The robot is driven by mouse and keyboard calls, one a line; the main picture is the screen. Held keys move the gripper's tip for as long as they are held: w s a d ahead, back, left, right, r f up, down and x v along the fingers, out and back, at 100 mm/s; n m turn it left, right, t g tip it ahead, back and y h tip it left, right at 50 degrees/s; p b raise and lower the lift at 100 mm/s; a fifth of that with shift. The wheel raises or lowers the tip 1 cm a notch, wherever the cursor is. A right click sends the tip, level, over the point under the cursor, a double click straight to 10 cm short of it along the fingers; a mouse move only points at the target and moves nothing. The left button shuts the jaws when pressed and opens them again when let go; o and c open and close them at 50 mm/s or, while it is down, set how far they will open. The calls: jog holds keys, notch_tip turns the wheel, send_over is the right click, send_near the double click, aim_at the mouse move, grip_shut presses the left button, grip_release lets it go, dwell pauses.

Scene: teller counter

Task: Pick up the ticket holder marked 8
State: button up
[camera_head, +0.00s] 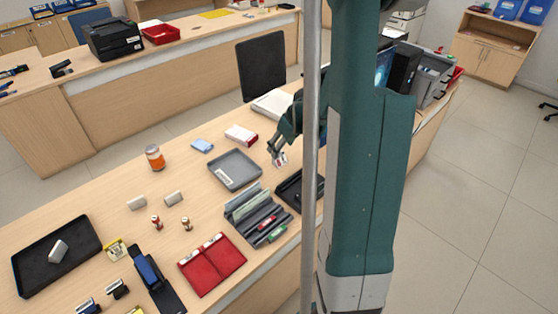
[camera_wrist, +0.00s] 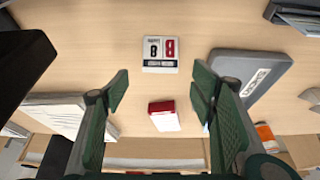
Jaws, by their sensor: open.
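The ticket holder (camera_wrist: 161,52) is a small white piece with a black 8 on one half and a red panel on the other, lying on the wooden counter at the top middle of the wrist view. In the head view it is the small white and red piece (camera_head: 281,160) by the fingertips. My gripper (camera_wrist: 160,88) is open and empty, its two green fingers spread wide. The holder shows ahead of the fingertips, between their lines. In the head view my gripper (camera_head: 278,147) is over the counter, partly hidden by my arm and a pole.
A grey tray (camera_wrist: 284,58) lies right of the holder in the wrist view. A red and white box (camera_wrist: 164,116) is between the fingers, farther down the picture. A black tray (camera_head: 290,194) and a grey sectioned organiser (camera_head: 240,208) stand close by. Bare counter surrounds the holder.

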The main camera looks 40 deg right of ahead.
aim_at(280, 159)
jog(key=shift+x, duration=0.9)
jog(key=shift+b+x, duration=0.95)
jog(key=shift+x, duration=1.65)
jog(key=shift+s, duration=0.1)
jog(key=shift+c, duration=0.7)
jog(key=c, duration=0.8)
